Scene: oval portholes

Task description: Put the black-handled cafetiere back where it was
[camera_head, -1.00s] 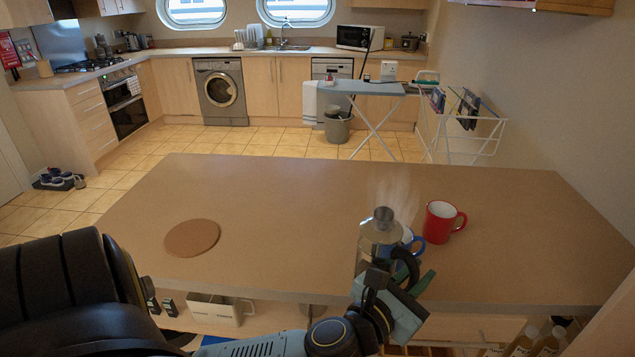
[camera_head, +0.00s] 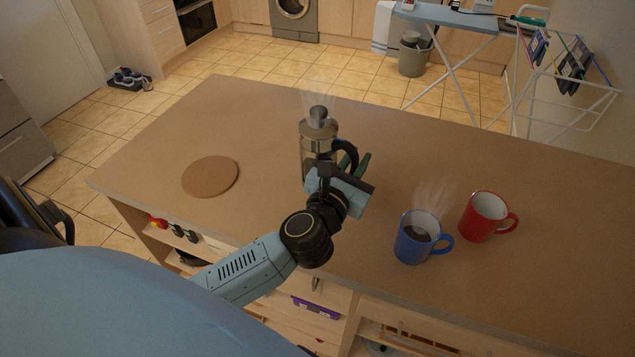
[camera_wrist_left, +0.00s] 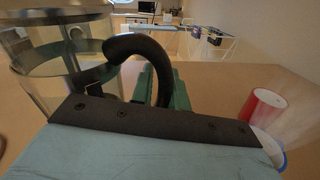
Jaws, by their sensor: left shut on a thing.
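The black-handled cafetiere (camera_head: 315,140), glass with a metal lid and knob, is upright over the middle of the counter, steam above it. My left gripper (camera_head: 349,168) is shut on its black handle; in the left wrist view the handle (camera_wrist_left: 146,52) curves between the green fingers, with the glass body (camera_wrist_left: 48,75) to the left. The cafetiere's base is partly hidden by the gripper, and I cannot tell whether it touches the counter. A round brown mat (camera_head: 210,177) lies bare to its left. My right gripper is not in view.
A blue mug (camera_head: 413,243) of dark, steaming drink and a red mug (camera_head: 482,216) stand to the right on the brown counter (camera_head: 260,110). The counter between the cafetiere and the mat is clear. Open shelves lie below the front edge.

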